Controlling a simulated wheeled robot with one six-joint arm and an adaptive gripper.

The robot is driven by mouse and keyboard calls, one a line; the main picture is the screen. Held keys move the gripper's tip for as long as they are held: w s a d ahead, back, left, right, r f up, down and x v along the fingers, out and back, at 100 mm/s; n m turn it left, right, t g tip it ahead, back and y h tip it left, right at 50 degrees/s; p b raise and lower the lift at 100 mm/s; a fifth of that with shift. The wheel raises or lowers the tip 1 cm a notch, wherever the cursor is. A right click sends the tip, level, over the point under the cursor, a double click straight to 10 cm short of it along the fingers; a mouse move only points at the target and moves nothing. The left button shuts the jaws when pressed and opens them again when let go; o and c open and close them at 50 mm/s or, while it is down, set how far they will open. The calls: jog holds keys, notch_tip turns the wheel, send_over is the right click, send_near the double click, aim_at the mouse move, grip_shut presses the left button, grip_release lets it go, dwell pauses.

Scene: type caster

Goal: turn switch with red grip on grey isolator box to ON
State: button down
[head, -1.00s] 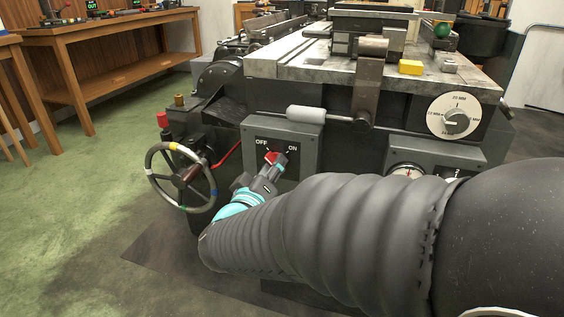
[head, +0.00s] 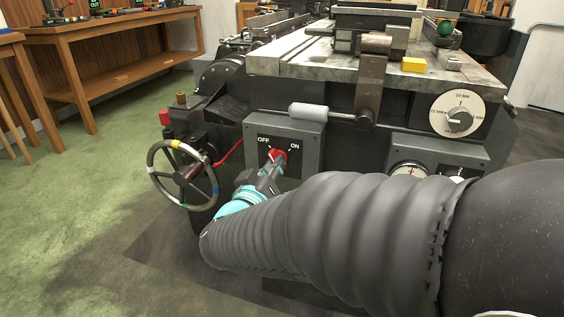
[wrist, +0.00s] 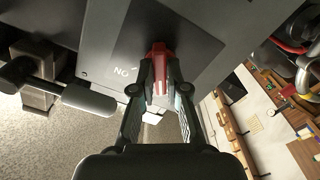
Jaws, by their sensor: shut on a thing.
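The grey isolator box (head: 311,150) is on the machine's front, with a dark plate marked OFF at left and ON at right. Its red grip (head: 277,155) shows between and just below these words. The ON mark appears upside down left of the grip there; OFF is not visible. The fingers partly hide the grip, and its exact angle is hard to read.
A handwheel (head: 183,175) stands left of the box, with a red lever between them. A pale cylindrical handle (head: 308,111) sticks out above the box. A gauge (head: 409,170) is at right. Open green floor (head: 90,200) lies at left.

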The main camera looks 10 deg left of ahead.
jog(key=shift+a+m+b, duration=0.1)
jog(key=shift+m+b, duration=2.15)
jog(key=shift+m, duration=5.25)
jog(key=c, duration=1.2)
grip_release()
jog(key=s, duration=0.8)
jog(key=s+a, duration=0.1)
jog(key=s, duration=0.3)
